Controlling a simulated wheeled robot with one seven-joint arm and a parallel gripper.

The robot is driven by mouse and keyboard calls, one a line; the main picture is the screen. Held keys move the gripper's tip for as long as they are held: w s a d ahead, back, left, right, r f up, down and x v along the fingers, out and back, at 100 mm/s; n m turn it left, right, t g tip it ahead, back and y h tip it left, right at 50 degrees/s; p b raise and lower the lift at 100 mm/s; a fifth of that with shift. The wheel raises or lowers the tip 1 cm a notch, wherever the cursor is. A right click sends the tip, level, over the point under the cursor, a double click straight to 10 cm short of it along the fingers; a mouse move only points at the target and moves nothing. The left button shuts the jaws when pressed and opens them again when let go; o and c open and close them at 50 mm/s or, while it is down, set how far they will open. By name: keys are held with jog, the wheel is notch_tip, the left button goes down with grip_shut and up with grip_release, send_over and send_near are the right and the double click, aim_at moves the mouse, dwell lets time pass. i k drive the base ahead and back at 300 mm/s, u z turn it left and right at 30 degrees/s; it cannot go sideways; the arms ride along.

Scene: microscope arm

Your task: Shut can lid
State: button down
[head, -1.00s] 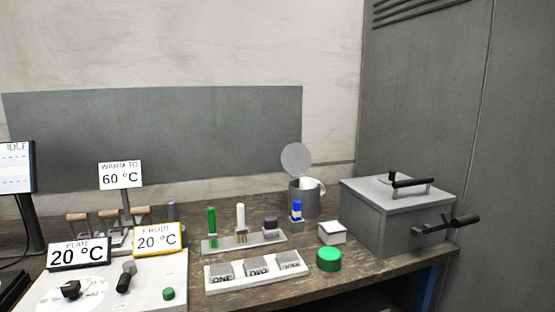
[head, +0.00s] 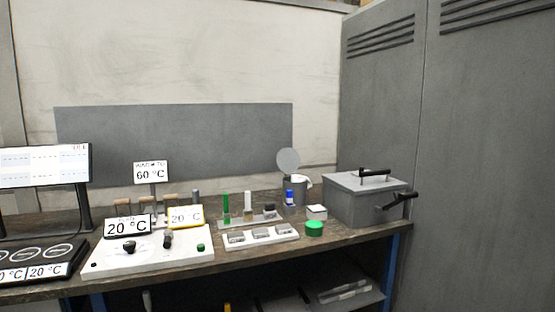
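The grey can (head: 291,192) stands at the back of the bench, left of the grey metal box. Its round lid (head: 288,161) is open and stands upright above the can's back rim. Something white (head: 302,181) shows at the can's mouth, on its right side. A small blue-capped bottle (head: 289,197) stands in front of the can and hides part of it. My gripper is not in the head view.
A grey box with black handles (head: 365,200) stands right of the can. Tall grey lockers (head: 385,110) stand at right. A monitor (head: 45,165) is at left.

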aim_at(288, 161)
jog(key=u, duration=0.75)
jog(key=i, duration=1)
